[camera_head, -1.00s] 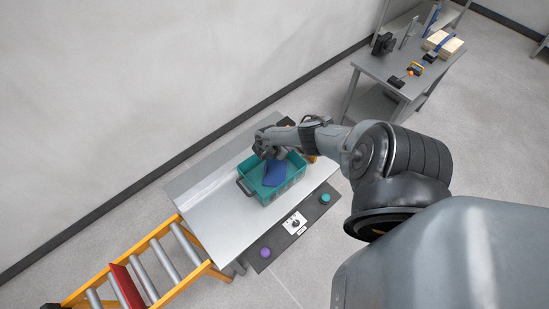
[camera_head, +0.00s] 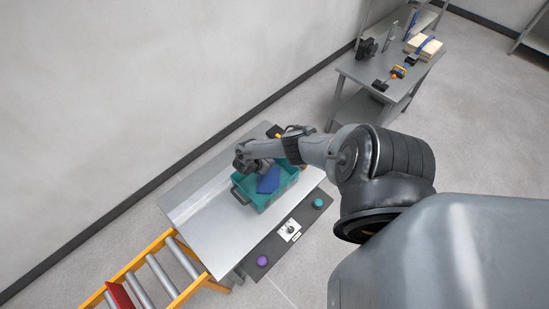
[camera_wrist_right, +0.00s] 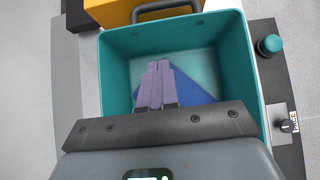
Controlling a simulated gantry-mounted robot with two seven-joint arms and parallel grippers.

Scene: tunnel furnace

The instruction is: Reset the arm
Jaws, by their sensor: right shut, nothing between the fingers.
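My right arm reaches in from the right in the head view. Its gripper (camera_head: 250,166) is over the teal bin (camera_head: 286,187) on the metal table. In the right wrist view the two fingers (camera_wrist_right: 161,66) lie side by side, shut and empty, above the bin (camera_wrist_right: 115,70). A blue item (camera_head: 269,180) lies in the bin; it also shows behind the fingers in the right wrist view (camera_wrist_right: 188,92), partly hidden by them. My left gripper is not in view.
The metal table (camera_head: 205,220) has a dark control strip with a teal button (camera_head: 318,203), a dial (camera_head: 289,230) and a purple button (camera_head: 262,261). An orange roller conveyor (camera_head: 150,262) adjoins at lower left. A grey workbench (camera_head: 375,68) with tools stands at upper right. A wall runs behind.

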